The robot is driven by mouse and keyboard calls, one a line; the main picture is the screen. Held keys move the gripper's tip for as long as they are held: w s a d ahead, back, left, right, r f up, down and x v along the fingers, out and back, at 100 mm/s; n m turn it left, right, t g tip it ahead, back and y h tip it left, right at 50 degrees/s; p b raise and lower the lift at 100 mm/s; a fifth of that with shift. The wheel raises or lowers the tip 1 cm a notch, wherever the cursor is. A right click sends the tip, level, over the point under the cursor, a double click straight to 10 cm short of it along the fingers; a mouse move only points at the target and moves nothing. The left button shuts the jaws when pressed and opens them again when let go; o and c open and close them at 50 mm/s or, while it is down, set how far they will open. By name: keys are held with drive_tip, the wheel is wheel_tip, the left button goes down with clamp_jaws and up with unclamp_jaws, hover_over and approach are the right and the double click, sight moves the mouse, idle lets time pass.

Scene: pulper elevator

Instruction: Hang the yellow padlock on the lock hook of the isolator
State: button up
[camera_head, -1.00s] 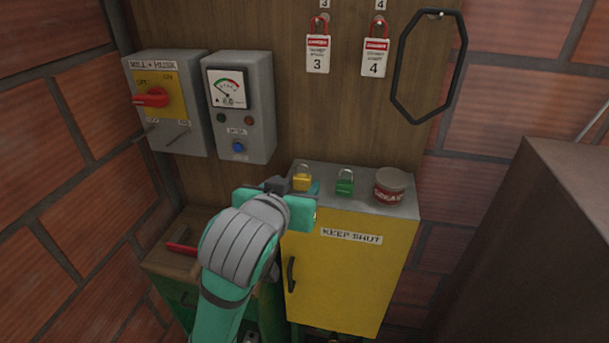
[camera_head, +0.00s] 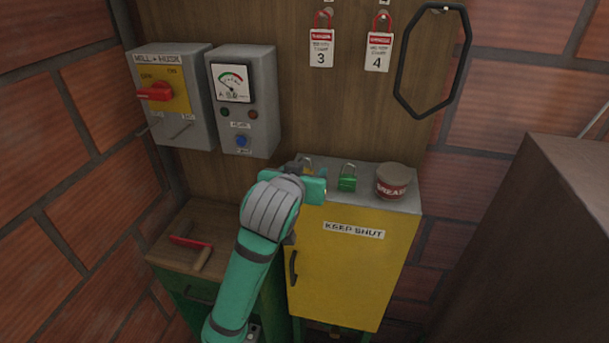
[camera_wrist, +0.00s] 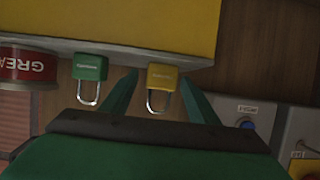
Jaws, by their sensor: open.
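The yellow padlock (camera_wrist: 163,78) stands on top of the yellow cabinet. In the wrist view it lies between the two open fingers of my gripper (camera_wrist: 158,92), nearer the right one, with no clear contact. In the head view my gripper (camera_head: 312,182) is over the cabinet's left part and hides most of the padlock; part of its shackle (camera_head: 307,163) shows. The isolator (camera_head: 172,97) is a grey box on the wooden wall with a red handle (camera_head: 155,92) and metal rods (camera_head: 181,133) below it. I cannot tell which part is the lock hook.
A green padlock (camera_head: 347,179) stands just right of my gripper, with a grease tin (camera_head: 392,181) beyond it on the yellow cabinet (camera_head: 340,270). A grey meter box (camera_head: 243,100) is beside the isolator. A red-handled tool (camera_head: 190,242) lies on the lower wooden top.

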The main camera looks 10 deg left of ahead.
drive_tip(key=c, duration=1.2)
drive_tip(key=shift+r, duration=0.1)
